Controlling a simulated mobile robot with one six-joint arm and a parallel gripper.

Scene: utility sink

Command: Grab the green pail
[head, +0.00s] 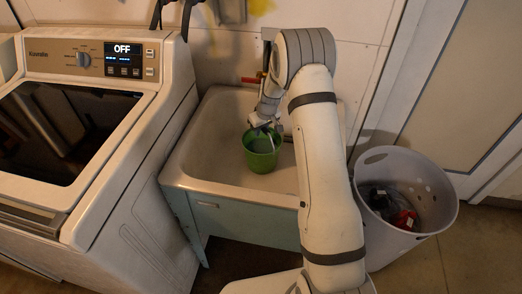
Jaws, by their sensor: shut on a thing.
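The green pail (262,161) stands upright in the basin of the utility sink (203,163), towards its front right. My gripper (265,131) reaches down from above at the pail's back rim and is shut on it. Part of one finger shows inside the pail's mouth. The far side of the pail is partly hidden by my gripper. I cannot tell whether the pail's base touches the sink bottom.
A washing machine (140,165) with a dark lid window stands left of the sink. A grey laundry basket (440,205) holding dark and red items stands at the right. A red valve handle (250,80) is on the wall behind. The basin's left side is clear.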

